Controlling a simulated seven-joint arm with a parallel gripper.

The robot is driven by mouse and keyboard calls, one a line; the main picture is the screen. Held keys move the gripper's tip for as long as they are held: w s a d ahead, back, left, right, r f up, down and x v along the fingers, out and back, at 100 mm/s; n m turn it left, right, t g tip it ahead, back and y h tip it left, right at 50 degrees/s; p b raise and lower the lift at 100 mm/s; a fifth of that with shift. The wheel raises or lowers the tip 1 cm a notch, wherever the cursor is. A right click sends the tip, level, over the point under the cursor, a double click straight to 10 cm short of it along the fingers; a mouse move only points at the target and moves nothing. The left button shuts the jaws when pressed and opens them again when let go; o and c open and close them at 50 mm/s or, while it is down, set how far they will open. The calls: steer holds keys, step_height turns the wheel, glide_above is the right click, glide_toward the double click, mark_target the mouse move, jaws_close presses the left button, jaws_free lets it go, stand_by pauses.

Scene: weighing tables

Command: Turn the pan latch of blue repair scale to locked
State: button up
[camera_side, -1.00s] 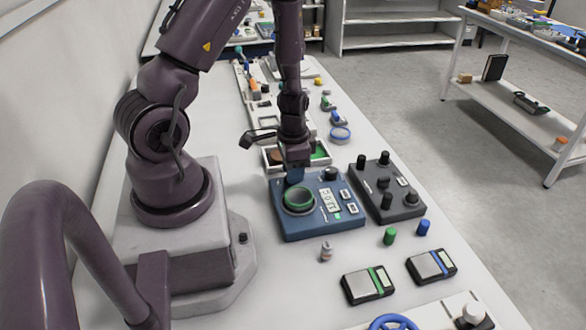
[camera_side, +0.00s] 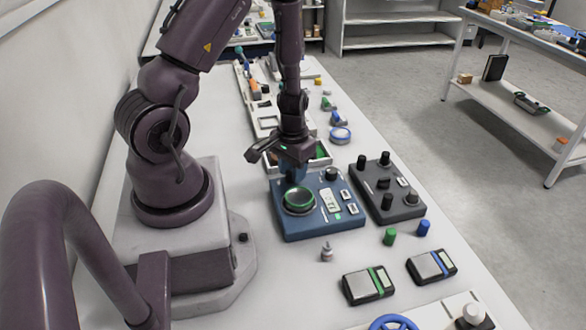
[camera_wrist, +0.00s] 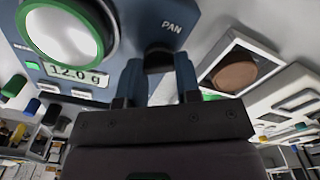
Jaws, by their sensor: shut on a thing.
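The blue repair scale (camera_side: 318,226) stands on the white table with a green-rimmed round pan (camera_side: 299,199) at its front left. In the wrist view the blue scale (camera_wrist: 110,62) has a lit display (camera_wrist: 75,73) that seems to read 12.0 g and a white PAN label. My gripper (camera_side: 294,181) points down at the scale's back left. In the wrist view my gripper (camera_wrist: 159,70) is shut on the dark pan latch (camera_wrist: 158,55) beside that label. The fingers hide part of the latch, and I cannot tell its setting.
A dark grey device with knobs (camera_side: 396,205) stands close to the scale's right. Green (camera_side: 390,236) and blue (camera_side: 423,228) cylinders, a small bottle (camera_side: 327,252) and two pocket scales (camera_side: 368,286) lie nearer.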

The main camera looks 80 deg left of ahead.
steer(key=n, duration=0.5)
steer(key=shift+s+n, duration=0.1)
steer(key=shift+n, duration=0.2)
steer(key=n, duration=0.5)
steer(key=shift+s+a+n, duration=0.1)
steer(key=shift+n, duration=0.3)
steer(key=o, duration=0.9)
step_height(320, 180, up, 13)
stand_by(0.5)
